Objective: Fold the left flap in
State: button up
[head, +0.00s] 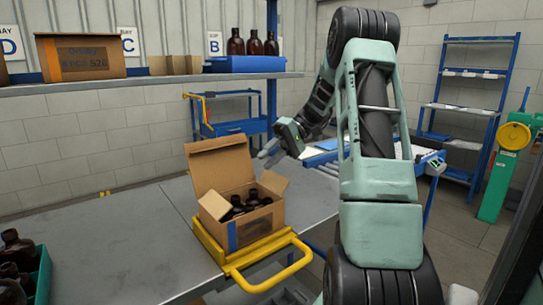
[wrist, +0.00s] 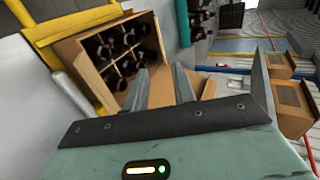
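An open cardboard box (head: 259,223) full of dark amber bottles (head: 243,205) stands on the bench. The bottles (wrist: 118,48) show beyond the fingers there, and the fingers partly cover the back flap (wrist: 208,88).
The box sits in a yellow holder (head: 275,276) with a handle loop in front. A green crate (head: 41,275) of bottles stands at the bench's left. A shelf (head: 150,80) runs above and behind. The bench (head: 120,240) left of the box is clear.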

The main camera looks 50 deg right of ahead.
jog(key=shift+s+d+r, duration=0.1)
jog(key=shift+d+r, duration=0.1)
jog(key=shift+d, duration=0.15)
jog(key=shift+a+r+p, duration=0.15)
jog(key=shift+r+p, duration=0.05)
jog(key=shift+p, duration=0.1)
grip_shut()
jog(key=w+a+r+n+g+h+p, duration=0.3)
jog(key=a+r+n+h+p, duration=0.15)
jog(key=a+n+p, duration=0.6)
jog(key=n+h+p, duration=0.4)
jog(key=n+p, duration=0.4)
jog(key=p, duration=0.3)
send_over(216, 204)
jog(key=shift+m, duration=0.25)
jog(key=x, duration=0.4)
jog(key=d+x, duration=0.1)
jog(key=x, duration=0.1)
jog(key=shift+f, duration=0.35)
jog(key=f, duration=0.1)
jog(key=d+f+p, duration=0.1)
jog(key=shift+s+d+f, duration=0.2)
jog(key=shift+f, duration=0.15)
jog(key=shift+d+f+p, duration=0.25)
jog(key=shift+f+p, duration=0.1)
jog(key=shift+f, duration=0.1)
